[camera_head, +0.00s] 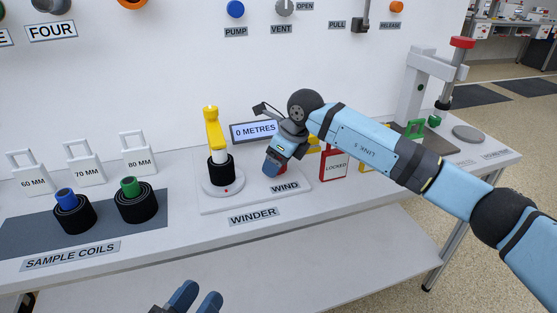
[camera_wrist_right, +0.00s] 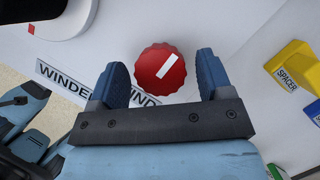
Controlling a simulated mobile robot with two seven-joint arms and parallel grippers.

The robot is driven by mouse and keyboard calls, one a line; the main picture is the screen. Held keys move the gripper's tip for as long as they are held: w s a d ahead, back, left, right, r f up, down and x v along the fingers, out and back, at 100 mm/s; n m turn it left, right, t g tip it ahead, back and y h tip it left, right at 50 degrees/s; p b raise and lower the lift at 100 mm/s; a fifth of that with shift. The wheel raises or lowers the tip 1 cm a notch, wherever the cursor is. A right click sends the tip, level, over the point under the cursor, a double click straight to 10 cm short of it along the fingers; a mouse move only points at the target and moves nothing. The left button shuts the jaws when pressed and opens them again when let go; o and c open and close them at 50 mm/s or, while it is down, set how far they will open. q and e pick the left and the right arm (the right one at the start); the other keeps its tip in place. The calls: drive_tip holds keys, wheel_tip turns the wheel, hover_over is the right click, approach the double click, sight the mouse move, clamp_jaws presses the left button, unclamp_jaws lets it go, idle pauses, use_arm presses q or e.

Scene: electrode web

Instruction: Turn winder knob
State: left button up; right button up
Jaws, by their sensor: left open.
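The red winder knob (camera_wrist_right: 161,70) has a ridged edge and a slanted white bar on its face. In the right wrist view my right gripper (camera_wrist_right: 160,62) is open, with one blue finger on each side of the knob and a gap on both sides. In the head view my right gripper (camera_head: 273,165) is over the winder base (camera_head: 240,200), by the WIND label (camera_head: 285,187), and mostly hides the knob. My left gripper (camera_head: 197,299) is open and empty at the bottom edge, in front of the bench.
A yellow-topped spindle with a black coil (camera_head: 221,170) stands left of the knob. A display (camera_head: 254,131) reads 0 METRES. Sample coils (camera_head: 138,204) sit on a dark mat (camera_head: 30,238) at left. A yellow spacer (camera_wrist_right: 292,66) lies right in the wrist view.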

drive_tip(key=c, duration=0.8)
use_arm(q)
drive_tip(key=shift+w+f, duration=0.1)
drive_tip(key=shift+f, duration=0.05)
drive_tip(key=shift+f, duration=0.1)
use_arm(e)
drive_tip(key=shift+r+m, duration=0.1)
drive_tip(key=shift+m, duration=0.2)
